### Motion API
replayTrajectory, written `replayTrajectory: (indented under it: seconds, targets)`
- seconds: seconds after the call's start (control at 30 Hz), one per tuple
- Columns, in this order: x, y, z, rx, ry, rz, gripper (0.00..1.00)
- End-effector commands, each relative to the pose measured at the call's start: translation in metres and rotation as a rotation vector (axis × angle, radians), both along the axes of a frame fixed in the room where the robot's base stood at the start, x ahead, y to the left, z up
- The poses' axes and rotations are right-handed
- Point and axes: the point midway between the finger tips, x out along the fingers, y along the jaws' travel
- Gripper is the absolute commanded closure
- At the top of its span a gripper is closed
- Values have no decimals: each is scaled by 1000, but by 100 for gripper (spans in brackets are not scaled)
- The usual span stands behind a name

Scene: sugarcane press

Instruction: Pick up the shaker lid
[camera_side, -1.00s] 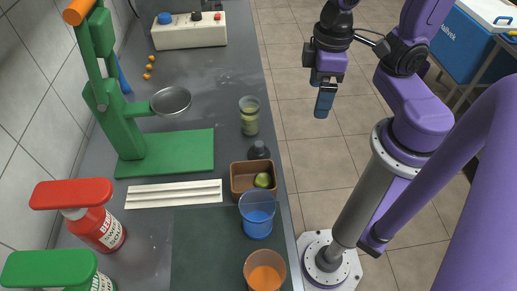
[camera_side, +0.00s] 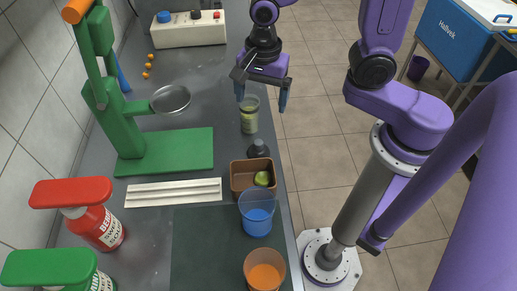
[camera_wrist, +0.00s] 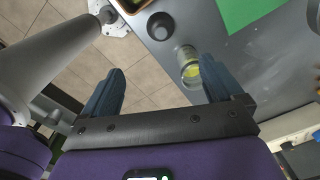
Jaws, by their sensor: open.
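A small black piece (camera_side: 258,149), which looks like the shaker lid, sits on the grey counter between the clear cup and the brown box. It also shows in the wrist view (camera_wrist: 161,26) as a dark round shape near the counter edge. The clear shaker cup (camera_side: 249,118) with greenish contents stands just behind it; it shows in the wrist view (camera_wrist: 189,68) close to one finger. My gripper (camera_side: 262,96) is open and empty, above the counter edge near the cup. In the wrist view its blue fingers (camera_wrist: 162,72) are spread wide, with the black piece beyond them.
A brown box (camera_side: 240,178) holding a lime stands in front of the black piece. Blue (camera_side: 257,222) and orange (camera_side: 264,274) cups stand nearer. The green press (camera_side: 130,130) is at left. The counter's right edge drops to the tiled floor.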

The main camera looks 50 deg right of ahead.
Motion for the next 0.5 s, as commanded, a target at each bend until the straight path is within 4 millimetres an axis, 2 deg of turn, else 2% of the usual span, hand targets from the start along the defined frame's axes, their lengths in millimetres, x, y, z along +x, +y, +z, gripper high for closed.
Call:
replayTrajectory:
  seconds: [0.17, 0.5]
  targets:
    - [1, 0, -9, -1, 4, -41, 6]
    - [2, 0, -49, -3, 4, -37, 6]
